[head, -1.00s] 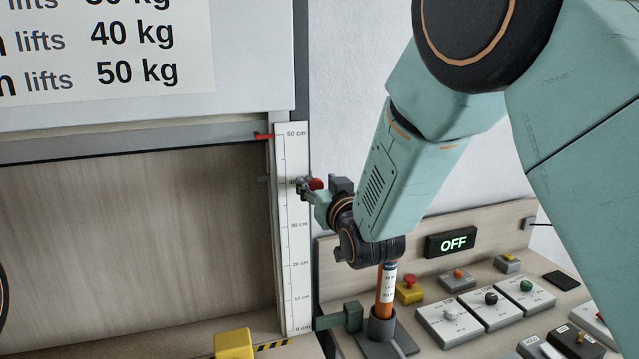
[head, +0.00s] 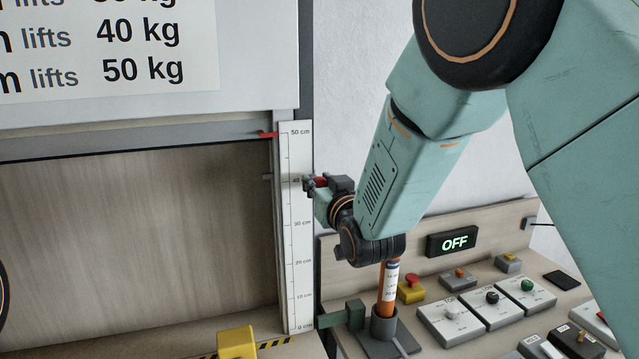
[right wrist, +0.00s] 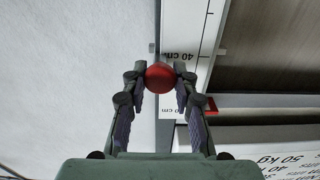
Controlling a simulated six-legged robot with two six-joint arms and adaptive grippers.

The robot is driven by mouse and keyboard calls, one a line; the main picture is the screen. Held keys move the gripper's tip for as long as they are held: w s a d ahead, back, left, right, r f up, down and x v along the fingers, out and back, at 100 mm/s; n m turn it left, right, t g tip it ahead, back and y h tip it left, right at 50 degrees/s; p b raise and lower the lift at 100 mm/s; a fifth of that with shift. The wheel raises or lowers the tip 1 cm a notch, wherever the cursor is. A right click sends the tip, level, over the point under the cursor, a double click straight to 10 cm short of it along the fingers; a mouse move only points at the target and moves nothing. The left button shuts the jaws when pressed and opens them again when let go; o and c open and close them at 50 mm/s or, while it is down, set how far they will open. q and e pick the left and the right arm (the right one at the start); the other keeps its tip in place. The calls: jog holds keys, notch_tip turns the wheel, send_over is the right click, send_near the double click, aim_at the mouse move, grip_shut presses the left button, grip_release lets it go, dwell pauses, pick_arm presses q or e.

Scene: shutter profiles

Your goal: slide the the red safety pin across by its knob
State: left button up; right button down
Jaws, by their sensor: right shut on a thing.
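The red knob (head: 320,181) of the safety pin is beside the right edge of the height scale, near its 40 cm mark. In the right wrist view the round knob (right wrist: 160,77) sits between my fingertips. My right gripper (head: 317,186) is shut on it, with a finger on each side. A small grey stub (head: 267,177) shows at the left side of the scale at about the same height. The pin's shaft is mostly hidden by the scale and my fingers. My left gripper is not in view.
The white height scale (head: 298,240) runs up the frame edge, with a red pointer (head: 268,134) near 50 cm. Below my right arm are an orange cylinder (head: 388,283) in a grey holder, a red button (head: 411,288), and a control panel with an OFF display (head: 454,242).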

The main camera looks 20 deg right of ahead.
jog(key=shift+d, duration=0.15)
jog(key=d, duration=0.3)
jog(key=shift+w+d+b, duration=0.1)
jog(key=shift+d+b, duration=0.2)
jog(key=shift+d, duration=0.1)
jog(key=c, duration=1.5)
grip_release()
jog(key=shift+d, duration=0.15)
jog(key=o, duration=0.5)
jog(key=shift+d, duration=0.2)
jog(key=shift+w+a, duration=0.1)
jog(key=shift+a, duration=0.05)
